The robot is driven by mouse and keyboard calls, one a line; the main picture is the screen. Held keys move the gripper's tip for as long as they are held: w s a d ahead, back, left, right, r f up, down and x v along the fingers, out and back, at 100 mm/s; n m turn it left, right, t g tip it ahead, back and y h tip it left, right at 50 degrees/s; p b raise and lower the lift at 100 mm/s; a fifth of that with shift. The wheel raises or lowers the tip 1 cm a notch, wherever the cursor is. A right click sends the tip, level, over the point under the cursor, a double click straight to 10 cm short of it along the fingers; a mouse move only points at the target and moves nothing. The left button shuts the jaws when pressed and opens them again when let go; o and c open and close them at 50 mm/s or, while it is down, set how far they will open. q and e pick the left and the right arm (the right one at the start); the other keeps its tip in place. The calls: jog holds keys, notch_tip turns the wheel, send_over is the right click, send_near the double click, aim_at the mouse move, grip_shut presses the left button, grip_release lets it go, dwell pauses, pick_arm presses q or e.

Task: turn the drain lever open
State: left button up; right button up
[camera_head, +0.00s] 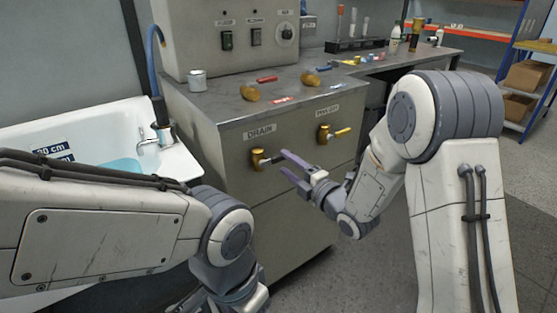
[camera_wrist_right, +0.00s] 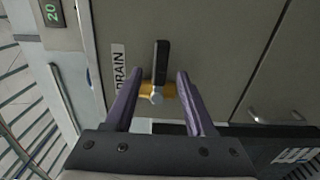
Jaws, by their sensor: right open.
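The drain lever is a brass valve (camera_head: 258,160) with a dark handle below the DRAIN label on the cabinet front. In the head view its handle points right, roughly level. My right gripper (camera_head: 284,161) is open in front of it, fingertips close to the handle. In the right wrist view the black handle (camera_wrist_right: 161,62) stands between the two spread purple fingers (camera_wrist_right: 159,78), with gaps on both sides. I cannot tell the exact depth of the fingertips. My left arm crosses the lower left of the head view; its gripper fingers do not show.
A second brass valve (camera_head: 325,133) with a yellow handle sits to the right on the cabinet front. A white tub (camera_head: 95,118) with a tap stands at the left. Knobs and small parts lie on the grey counter (camera_head: 225,104). The floor right of the cabinet is clear.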

aim_at(281, 160)
jog(key=shift+x, duration=2.2)
grip_shut()
jog(key=shift+s, duration=0.1)
